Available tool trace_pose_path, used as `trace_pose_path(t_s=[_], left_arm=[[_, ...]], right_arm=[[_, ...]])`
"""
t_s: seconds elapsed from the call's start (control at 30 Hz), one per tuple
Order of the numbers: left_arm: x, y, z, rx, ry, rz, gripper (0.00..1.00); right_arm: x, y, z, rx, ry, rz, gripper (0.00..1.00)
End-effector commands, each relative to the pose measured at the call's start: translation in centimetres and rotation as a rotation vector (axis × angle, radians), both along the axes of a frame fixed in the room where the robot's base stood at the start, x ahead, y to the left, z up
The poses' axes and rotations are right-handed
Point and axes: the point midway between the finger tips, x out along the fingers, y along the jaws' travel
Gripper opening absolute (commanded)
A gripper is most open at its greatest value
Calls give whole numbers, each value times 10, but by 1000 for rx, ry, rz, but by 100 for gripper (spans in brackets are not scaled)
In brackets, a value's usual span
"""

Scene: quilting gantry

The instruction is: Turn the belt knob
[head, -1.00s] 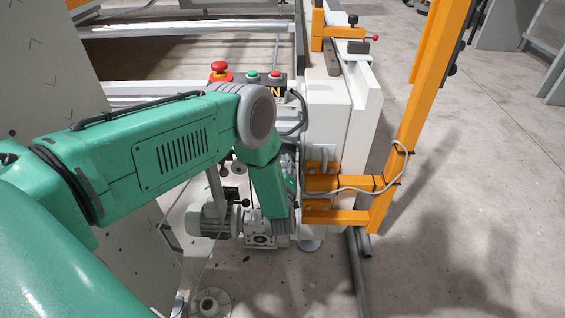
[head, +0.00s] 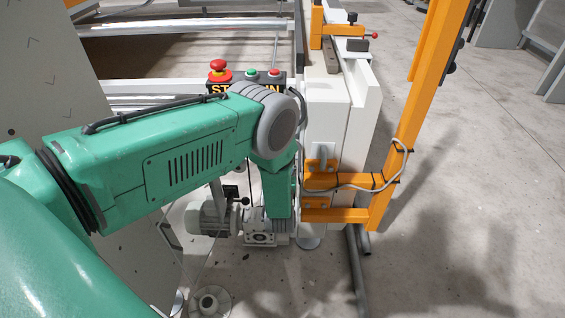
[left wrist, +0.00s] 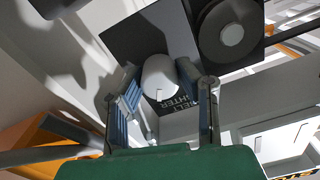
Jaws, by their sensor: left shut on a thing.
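The belt knob (left wrist: 160,84) is a pale round knob with a notch at its edge, on a dark plate (left wrist: 128,36) in the left wrist view. Part of a printed label shows beside it. My left gripper (left wrist: 163,75) has one finger on each side of the knob and is shut on it. In the head view my green left arm (head: 185,160) comes in from the left and bends down at the machine's end; its own links hide the gripper and the knob there. My right gripper is not in view.
A control box with a red stop button (head: 219,70) and smaller green and red buttons stands just behind the arm. An orange post (head: 415,110) with a cable stands right of the white machine frame (head: 325,120). A grey motor (head: 207,220) sits below.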

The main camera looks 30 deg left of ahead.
Motion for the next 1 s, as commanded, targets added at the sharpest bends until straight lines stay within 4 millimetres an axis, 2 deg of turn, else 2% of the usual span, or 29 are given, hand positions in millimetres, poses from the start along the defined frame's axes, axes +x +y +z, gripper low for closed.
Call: trace_pose_path(t_s=[0.03, 0.5, 1.0], left_arm=[[-3, -5, -7, 32, 40, -7, 0], [-3, -5, -7, 360, 240, -9, 0], [-3, -4, -7, 492, 320, -8, 0]], right_arm=[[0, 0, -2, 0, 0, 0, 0], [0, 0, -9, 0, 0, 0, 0], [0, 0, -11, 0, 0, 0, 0]])
